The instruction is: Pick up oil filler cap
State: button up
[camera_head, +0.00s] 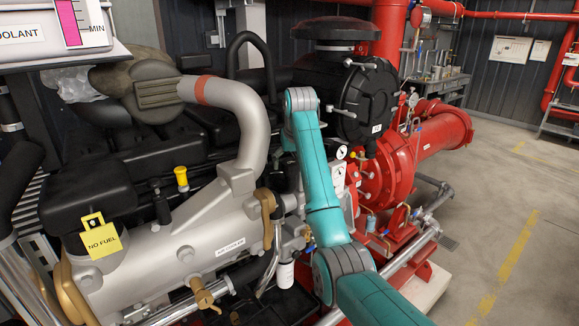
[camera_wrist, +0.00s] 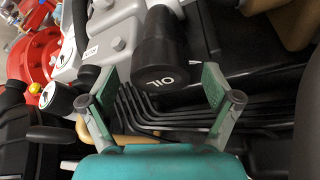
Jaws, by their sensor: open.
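A black round part marked OIL, which looks like the oil filler cap (camera_wrist: 164,52), is in the upper middle of the wrist view. Its lettering appears upside down. My gripper (camera_wrist: 160,82) is open, with one green-padded finger on each side of the cap's lower end in the picture. The fingers appear apart from the cap, and nothing is held between them. In the head view my teal arm rises in front of the engine, and its gripper is hidden. I cannot make out the OIL cap there.
Several dark bent pipes (camera_wrist: 165,118) run below the cap. The grey engine (camera_head: 150,245) carries a yellow cap (camera_head: 181,177) and a yellow NO FUEL tag (camera_head: 102,238). A red pump (camera_head: 395,170) stands behind my arm. Clear floor (camera_head: 520,200) lies at the right.

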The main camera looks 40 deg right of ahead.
aim_at(291, 162)
jog(key=c, duration=1.3)
notch_tip(291, 162, up, 9)
jog(key=shift+r, duration=0.1)
jog(key=shift+c, duration=0.3)
jog(key=shift+f, duration=4.05)
